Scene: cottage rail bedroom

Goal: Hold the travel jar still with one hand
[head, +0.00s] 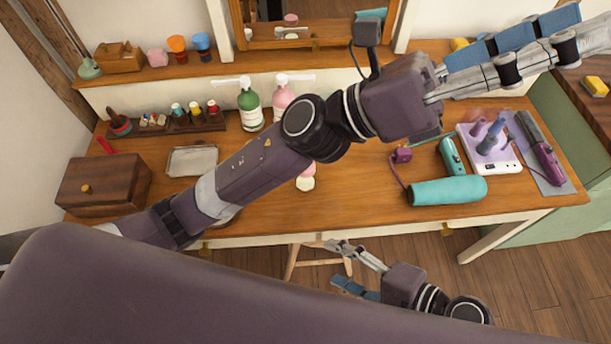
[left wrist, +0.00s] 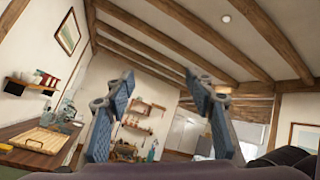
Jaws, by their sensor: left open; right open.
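I cannot pick out the travel jar with certainty. A small pink-and-white container (head: 306,182) stands on the wooden table (head: 345,205), partly hidden behind my left arm. My left gripper reaches over the table to the upper right of the head view, high above the hair tools. In the left wrist view the left gripper (left wrist: 158,82) is open, with nothing between its fingers, and points toward the ceiling and far room. My right gripper (head: 338,265) is open and empty in front of the table's front edge, over a stool.
A green pump bottle (head: 249,105) and pink pump bottle (head: 282,101) stand at the back. A wooden box (head: 105,185) and metal tray (head: 192,160) are left. A teal hair dryer (head: 447,190) and white roller tray (head: 490,160) are right. The front middle is fairly clear.

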